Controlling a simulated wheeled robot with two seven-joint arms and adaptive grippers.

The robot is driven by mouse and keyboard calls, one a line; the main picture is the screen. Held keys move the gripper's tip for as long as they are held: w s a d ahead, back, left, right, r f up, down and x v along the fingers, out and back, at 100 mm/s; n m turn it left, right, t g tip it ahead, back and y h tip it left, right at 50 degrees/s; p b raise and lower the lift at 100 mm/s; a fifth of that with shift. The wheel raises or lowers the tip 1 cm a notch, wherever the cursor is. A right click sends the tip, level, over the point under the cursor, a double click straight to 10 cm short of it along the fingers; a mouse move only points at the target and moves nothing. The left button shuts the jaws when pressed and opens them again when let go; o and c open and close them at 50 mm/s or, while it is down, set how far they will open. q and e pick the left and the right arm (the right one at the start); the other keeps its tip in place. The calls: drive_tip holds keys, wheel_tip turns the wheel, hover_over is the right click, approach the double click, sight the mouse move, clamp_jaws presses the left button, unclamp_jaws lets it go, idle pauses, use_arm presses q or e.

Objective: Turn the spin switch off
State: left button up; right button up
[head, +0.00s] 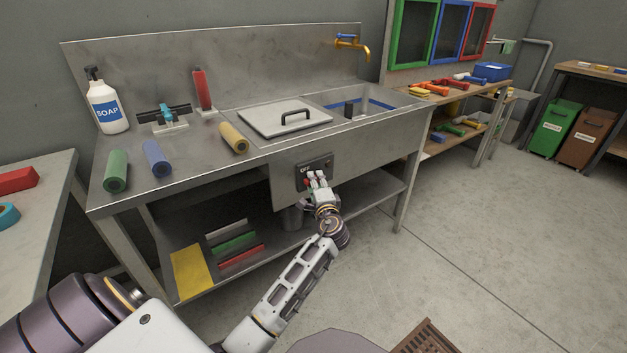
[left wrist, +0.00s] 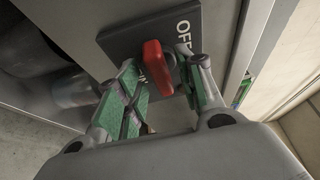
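The spin switch is a red lever (left wrist: 156,66) on a dark plate (head: 325,163) set in the front of the steel sink bench. In the left wrist view the plate carries a white OFF label to the right of the lever; another label is mostly hidden behind the lever. My left gripper (head: 316,176) is at the plate in the head view. In the left wrist view its green-padded fingers (left wrist: 160,65) are apart, one on each side of the red lever. I cannot tell whether either finger touches it. My right gripper is not in view.
The steel sink bench (head: 180,178) holds a soap bottle (head: 108,107), colored rolls and a lid with a handle (head: 285,117). Its lower shelf (head: 375,190) lies beneath the switch. A side table (head: 40,240) stands at left.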

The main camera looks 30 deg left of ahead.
use_arm(q)
drive_tip(key=shift+w+a, duration=0.15)
drive_tip(key=shift+a, duration=0.05)
idle(0.3)
drive_tip(key=shift+r, duration=0.15)
drive_tip(key=c, duration=0.8)
